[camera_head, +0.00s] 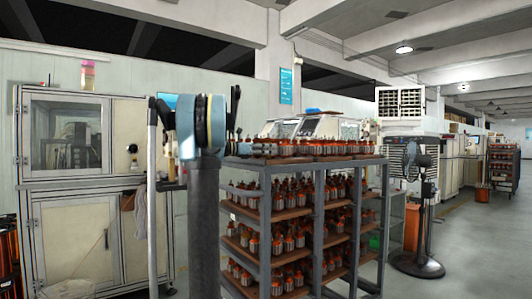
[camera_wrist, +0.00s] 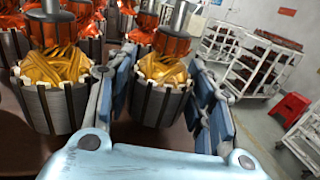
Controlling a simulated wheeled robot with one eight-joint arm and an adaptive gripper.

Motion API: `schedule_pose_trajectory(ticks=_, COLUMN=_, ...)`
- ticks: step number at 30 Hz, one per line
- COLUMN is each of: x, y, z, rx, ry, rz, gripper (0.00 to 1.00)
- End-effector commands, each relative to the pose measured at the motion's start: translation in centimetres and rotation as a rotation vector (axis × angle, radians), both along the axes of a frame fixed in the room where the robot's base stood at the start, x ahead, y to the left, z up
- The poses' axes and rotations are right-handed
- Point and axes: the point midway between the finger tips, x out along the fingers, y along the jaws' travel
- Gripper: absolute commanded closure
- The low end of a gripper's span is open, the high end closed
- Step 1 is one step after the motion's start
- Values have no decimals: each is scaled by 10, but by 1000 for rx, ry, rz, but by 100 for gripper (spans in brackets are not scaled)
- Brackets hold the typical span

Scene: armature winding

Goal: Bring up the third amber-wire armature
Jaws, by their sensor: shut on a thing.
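In the wrist view my gripper (camera_wrist: 162,82) is shut on an armature (camera_wrist: 157,98) with amber wire, a grey slotted core, an orange-red upper part and a metal shaft. The fingers press on both sides of its core. It is upright; whether its base touches the brown tray (camera_wrist: 95,155) is hidden. A second amber-wire armature (camera_wrist: 52,98) stands just left of my gripper, apart from it. In the head view my arm blocks part of the rack (camera_head: 322,215), and the held armature cannot be picked out there.
More armatures with orange-red wire (camera_wrist: 88,22) crowd behind the held one. White shelving carts (camera_wrist: 255,65) and a red stool (camera_wrist: 290,108) stand beyond, right. In the head view a floor fan (camera_head: 425,215) stands right of the rack, with open floor (camera_head: 475,230) further right.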

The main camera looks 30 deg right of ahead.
Motion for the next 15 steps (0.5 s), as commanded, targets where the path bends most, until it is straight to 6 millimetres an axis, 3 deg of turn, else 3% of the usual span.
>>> schedule_pose_trajectory(ticks=8, x=0, y=0, z=-1, rx=-1, ry=0, rz=0, gripper=95)
schedule_pose_trajectory(ticks=9, x=0, y=0, z=-1, rx=-1, ry=0, rz=0, gripper=50)
schedule_pose_trajectory(ticks=12, x=0, y=0, z=-1, rx=-1, ry=0, rz=0, gripper=28)
schedule_pose_trajectory(ticks=15, x=0, y=0, z=-1, rx=0, ry=0, rz=0, gripper=28)
